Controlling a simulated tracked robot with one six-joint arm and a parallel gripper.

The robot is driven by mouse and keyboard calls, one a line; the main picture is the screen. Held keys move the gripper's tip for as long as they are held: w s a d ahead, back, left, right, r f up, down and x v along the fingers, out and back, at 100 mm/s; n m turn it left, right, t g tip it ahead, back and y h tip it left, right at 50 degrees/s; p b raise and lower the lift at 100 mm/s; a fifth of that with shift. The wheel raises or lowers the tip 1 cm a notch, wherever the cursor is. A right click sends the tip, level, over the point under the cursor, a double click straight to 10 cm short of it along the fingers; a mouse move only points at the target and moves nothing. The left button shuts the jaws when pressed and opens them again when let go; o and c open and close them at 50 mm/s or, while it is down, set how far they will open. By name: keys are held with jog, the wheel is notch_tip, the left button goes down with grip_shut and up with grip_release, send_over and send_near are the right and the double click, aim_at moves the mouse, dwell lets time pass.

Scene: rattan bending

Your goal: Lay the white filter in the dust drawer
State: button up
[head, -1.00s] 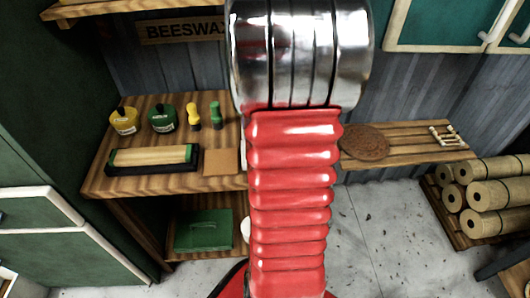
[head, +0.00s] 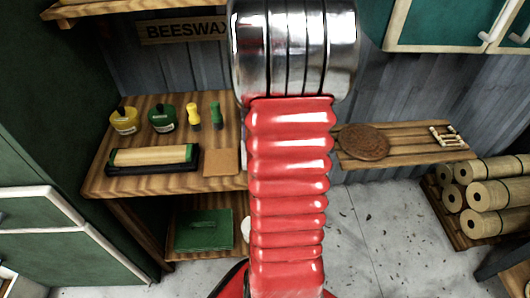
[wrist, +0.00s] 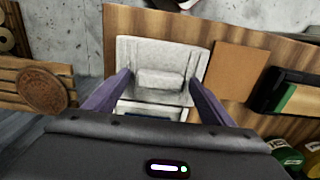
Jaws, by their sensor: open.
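In the wrist view a pale, flat, squarish piece with a raised block in its middle, seemingly the white filter (wrist: 160,53), lies on the wooden bench. My gripper (wrist: 159,78) is open, with its two purple fingers on either side of the raised block. I cannot tell if they touch the piece. Just nearer the gripper palm is another white piece with a dark inside, perhaps the dust drawer (wrist: 150,107), partly hidden by the palm. In the head view my red arm hides both pieces and the gripper.
A tan square (head: 221,162) and a black tray with a yellow-green block (head: 150,159) lie beside the work spot. Jars (head: 162,117) stand behind. A round brown disc (head: 364,142) lies on the slatted shelf at right. A green box (head: 204,230) sits below.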

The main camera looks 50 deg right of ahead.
jog(key=c, duration=1.6)
jog(key=shift+r, duration=0.1)
notch_tip(320, 180, up, 10)
jog(key=shift+f, duration=0.1)
dwell(0.3)
